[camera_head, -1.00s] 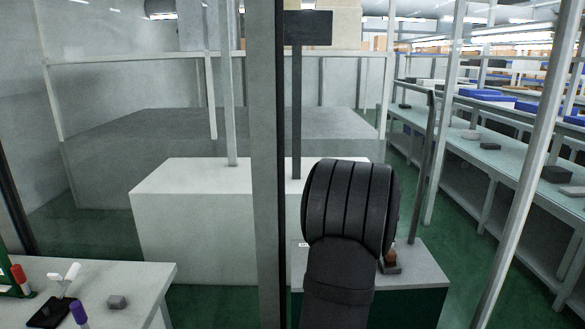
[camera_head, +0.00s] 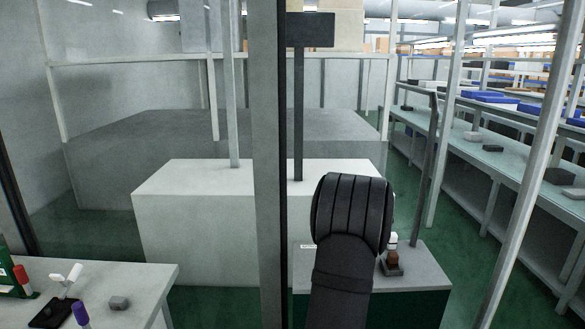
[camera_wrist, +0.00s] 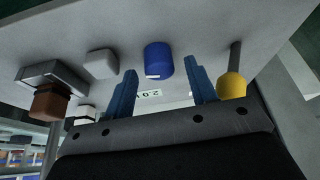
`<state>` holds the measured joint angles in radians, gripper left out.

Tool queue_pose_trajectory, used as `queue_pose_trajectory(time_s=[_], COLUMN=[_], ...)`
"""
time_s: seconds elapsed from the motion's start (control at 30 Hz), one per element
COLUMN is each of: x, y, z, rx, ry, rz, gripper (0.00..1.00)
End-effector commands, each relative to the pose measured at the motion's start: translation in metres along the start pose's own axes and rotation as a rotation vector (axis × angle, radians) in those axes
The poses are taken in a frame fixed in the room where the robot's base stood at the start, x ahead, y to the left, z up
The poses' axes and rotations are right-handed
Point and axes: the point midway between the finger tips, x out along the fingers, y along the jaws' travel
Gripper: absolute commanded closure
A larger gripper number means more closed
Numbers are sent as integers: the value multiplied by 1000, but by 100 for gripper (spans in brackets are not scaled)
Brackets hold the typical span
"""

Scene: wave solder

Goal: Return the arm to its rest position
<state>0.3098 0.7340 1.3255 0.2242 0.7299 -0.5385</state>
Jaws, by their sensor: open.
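My gripper (camera_wrist: 160,66) shows in the wrist view as two blue fingers standing apart, with nothing held between them. A blue cylinder (camera_wrist: 158,60) stands on the grey bench top beyond the fingers, and a small white label (camera_wrist: 149,93) lies nearer, between them. In the head view my dark arm reaches over the small grey-topped bench (camera_head: 425,277), and it hides the gripper and much of that bench.
Near the gripper are a white block (camera_wrist: 101,64), a brown piece (camera_wrist: 50,101) at a grey holder, and a yellow knob (camera_wrist: 232,84) on a dark rod. A white table (camera_head: 140,283) stands at lower left.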

Motion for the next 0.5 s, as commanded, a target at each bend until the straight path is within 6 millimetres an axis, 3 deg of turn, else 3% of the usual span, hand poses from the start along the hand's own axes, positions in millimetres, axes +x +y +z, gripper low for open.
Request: queue_pose_trajectory(time_s=[0.17,0.5], x=[-16,-80], y=[1,0], z=[-1,-1], rx=[0,1], ry=[3,4], rz=[2,2], gripper=[48,48])
